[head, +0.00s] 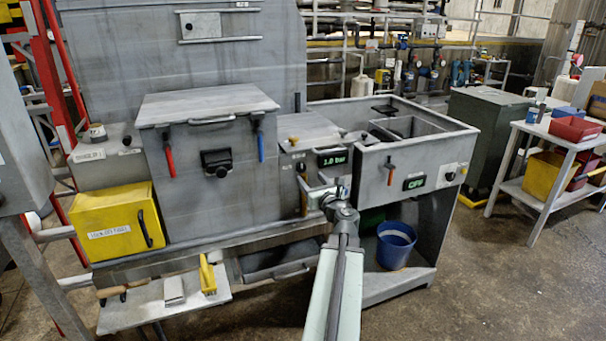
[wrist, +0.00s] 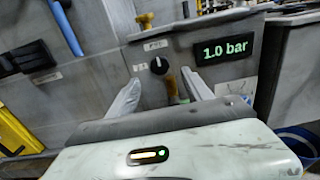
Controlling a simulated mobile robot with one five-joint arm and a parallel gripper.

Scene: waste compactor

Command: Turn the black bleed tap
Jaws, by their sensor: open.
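A small round black knob with a white pointer mark (wrist: 159,65) sits on the grey panel left of the green "1.0 bar" display (wrist: 224,50). It also shows in the head view (head: 301,167). It may be the bleed tap; its label is too blurred to read. My gripper (wrist: 161,77) is open in front of this panel, its two pale fingers spread on either side below the knob. It also shows in the head view (head: 328,184). A brown handle (wrist: 171,84) hangs below the knob, in line with the gap between the fingers. Nothing is held.
A brass knob (head: 293,140) sits above the black knob. A larger black latch (head: 216,162), a red lever (head: 168,162) and a blue lever (head: 260,146) are on the left housing. A grey tank (head: 470,140) with an "OFF" display stands right, above a blue bucket (head: 396,246).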

